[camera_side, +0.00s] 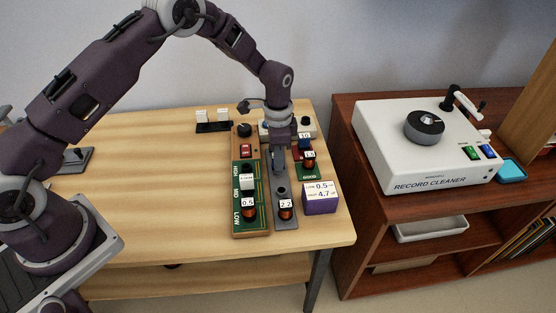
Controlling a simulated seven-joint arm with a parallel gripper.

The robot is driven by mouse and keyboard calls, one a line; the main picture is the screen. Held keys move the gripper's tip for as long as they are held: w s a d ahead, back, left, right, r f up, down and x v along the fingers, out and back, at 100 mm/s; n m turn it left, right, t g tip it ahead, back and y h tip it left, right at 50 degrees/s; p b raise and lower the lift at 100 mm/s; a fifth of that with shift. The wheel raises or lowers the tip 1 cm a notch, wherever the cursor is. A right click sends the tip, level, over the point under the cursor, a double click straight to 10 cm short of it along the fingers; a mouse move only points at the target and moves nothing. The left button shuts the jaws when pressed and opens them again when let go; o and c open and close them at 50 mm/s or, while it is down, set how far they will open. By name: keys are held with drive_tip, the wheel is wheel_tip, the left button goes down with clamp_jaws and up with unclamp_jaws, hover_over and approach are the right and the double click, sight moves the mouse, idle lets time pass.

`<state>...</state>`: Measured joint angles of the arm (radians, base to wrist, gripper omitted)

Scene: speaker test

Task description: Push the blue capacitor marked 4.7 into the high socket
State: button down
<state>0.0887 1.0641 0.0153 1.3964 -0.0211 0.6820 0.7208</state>
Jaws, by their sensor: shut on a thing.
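My gripper (280,160) points down over the far part of the grey holder (283,220). Its jaws are shut on a small part, most likely the blue capacitor marked 4.7. The jaws hide it, and I cannot read its mark. No part marked 4.7 shows elsewhere. The green socket board (237,203) in a wooden frame is just left of the gripper, lettered HIGH, MID and LOW from far to near. The HIGH socket is at its far end; I cannot make out its inside. A white-labelled part (247,180) is near MID, and an orange part marked 0.5 (248,209) is at LOW.
An orange part marked 2.2 (286,211) stands in the holder's near end. Right of my gripper are a blue-topped part (304,142) and an orange part (309,160). A purple box (321,206) carries a card reading 0.5 and 4.7. The table's left front is clear.

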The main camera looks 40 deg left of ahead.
drive_tip(key=r, duration=0.6)
drive_tip(key=a+r, duration=0.1)
drive_tip(key=r, duration=0.2)
drive_tip(key=shift+s+r, duration=0.15)
drive_tip(key=shift+s, duration=0.15)
drive_tip(key=s+a, duration=0.5)
drive_tip(key=s, duration=0.1)
drive_tip(key=f, duration=0.4)
drive_tip(key=shift+w+f, duration=0.2)
drive_tip(key=shift+w, duration=0.05)
drive_tip(key=shift+f, duration=0.65)
drive_tip(key=shift+f, duration=0.15)
drive_tip(key=shift+f, duration=0.4)
drive_tip(key=shift+f, duration=0.5)
